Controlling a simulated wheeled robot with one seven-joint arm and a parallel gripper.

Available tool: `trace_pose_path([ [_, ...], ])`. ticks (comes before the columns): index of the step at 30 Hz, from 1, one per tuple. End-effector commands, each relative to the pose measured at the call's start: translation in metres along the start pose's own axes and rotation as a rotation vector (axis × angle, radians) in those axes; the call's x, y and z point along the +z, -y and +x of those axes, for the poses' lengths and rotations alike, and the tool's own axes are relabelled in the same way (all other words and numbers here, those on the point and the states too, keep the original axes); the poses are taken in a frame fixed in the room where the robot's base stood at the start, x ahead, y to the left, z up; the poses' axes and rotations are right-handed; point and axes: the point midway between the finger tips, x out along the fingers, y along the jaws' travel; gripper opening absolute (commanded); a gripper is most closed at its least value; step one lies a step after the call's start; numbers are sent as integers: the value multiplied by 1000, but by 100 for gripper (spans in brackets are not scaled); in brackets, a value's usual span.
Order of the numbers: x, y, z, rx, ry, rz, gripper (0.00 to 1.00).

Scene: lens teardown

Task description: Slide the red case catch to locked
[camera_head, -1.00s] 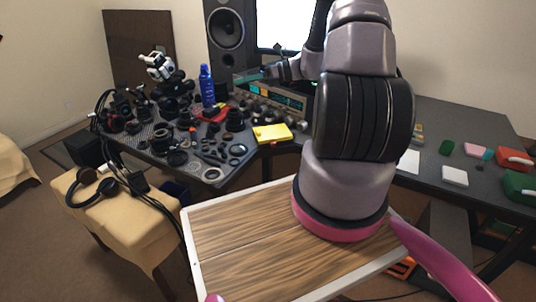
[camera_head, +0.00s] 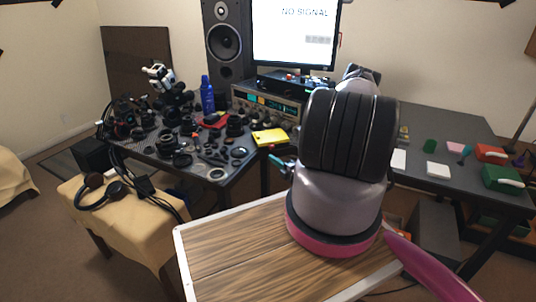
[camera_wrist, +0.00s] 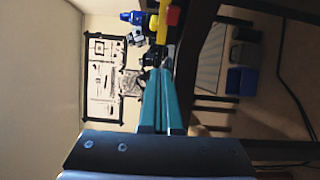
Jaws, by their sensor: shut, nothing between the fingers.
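The red case (camera_head: 491,153) lies at the right end of the dark table in the head view, with a pale handle on its near side. Its catch is too small to make out, so I cannot tell its position. My gripper (camera_head: 281,164) shows only in part beside my arm, left of the arm and far from the red case. In the wrist view, the teal fingers of my gripper (camera_wrist: 158,75) are together and empty. The red case cannot be made out in the wrist view.
A green case (camera_head: 503,178) lies just in front of the red one. A white block (camera_head: 438,169), a pink block (camera_head: 456,147) and a green block (camera_head: 429,145) lie to their left. The left table holds many dark lens parts, a blue bottle (camera_head: 207,95) and a yellow item (camera_head: 269,137).

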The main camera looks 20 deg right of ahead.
Motion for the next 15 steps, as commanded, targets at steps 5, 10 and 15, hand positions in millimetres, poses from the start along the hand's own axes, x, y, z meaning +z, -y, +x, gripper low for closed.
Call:
trace_pose_path([
  [5, 2, 10, -5, -7, 30, 26, 0],
  [10, 2, 9, -5, -7, 29, 25, 0],
  [15, 1, 9, -2, -7, 27, 23, 0],
])
